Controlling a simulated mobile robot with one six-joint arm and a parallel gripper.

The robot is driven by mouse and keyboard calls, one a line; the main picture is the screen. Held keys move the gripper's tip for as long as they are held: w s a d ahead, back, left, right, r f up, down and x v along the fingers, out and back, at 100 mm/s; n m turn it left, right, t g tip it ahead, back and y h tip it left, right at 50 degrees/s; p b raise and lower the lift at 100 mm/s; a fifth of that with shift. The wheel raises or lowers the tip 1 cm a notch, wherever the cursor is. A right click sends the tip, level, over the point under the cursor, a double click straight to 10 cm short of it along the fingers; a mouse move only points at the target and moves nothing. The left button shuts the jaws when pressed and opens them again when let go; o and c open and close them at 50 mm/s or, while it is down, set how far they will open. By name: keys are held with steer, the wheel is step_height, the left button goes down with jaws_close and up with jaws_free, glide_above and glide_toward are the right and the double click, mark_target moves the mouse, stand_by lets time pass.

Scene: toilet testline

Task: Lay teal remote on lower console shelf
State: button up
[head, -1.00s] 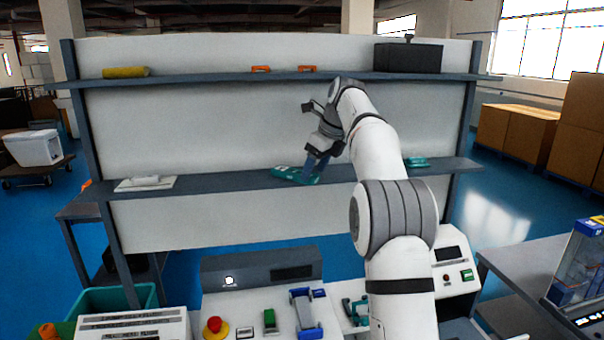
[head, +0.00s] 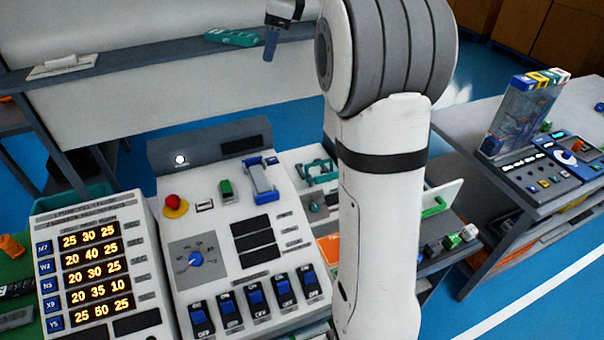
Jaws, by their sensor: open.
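The teal remote (head: 232,37) lies flat on the lower console shelf (head: 170,62), near the top of the head view.
A white item (head: 62,65) lies on the shelf's left part. Below stand a control panel (head: 210,225) with a red button and switches, and a numeric display box (head: 95,262). A bench (head: 560,190) stands at right. My arm hides the shelf's right part.

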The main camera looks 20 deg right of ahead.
steer(key=s+a+f+n, duration=0.1)
steer(key=s+f+n, duration=0.5)
steer(key=s, duration=0.4)
steer(key=s+a+f+n+h, duration=0.1)
steer(key=s+a+f+n, duration=0.1)
steer(key=s+f+n, duration=0.4)
steer(key=s+a+f+n+h, duration=0.1)
steer(key=s+a+f+n, duration=0.1)
steer(key=s+f+n, duration=0.4)
steer(key=s+n, duration=0.4)
steer(key=s, duration=0.6)
steer(key=shift+a+f+t, duration=0.2)
steer(key=shift+a+t, duration=0.05)
steer(key=shift+t, duration=0.05)
steer(key=b+x, duration=0.1)
steer(key=x, duration=0.1)
steer(key=b+x, duration=0.1)
steer(key=b, duration=0.1)
steer(key=shift+s+d+f, duration=0.1)
steer(key=shift+s+f, duration=0.15)
steer(key=shift+f, duration=0.25)
steer(key=shift+s, duration=0.1)
steer(key=shift+c, duration=1.4)
steer(key=c, duration=0.3)
steer(key=shift+d, duration=0.1)
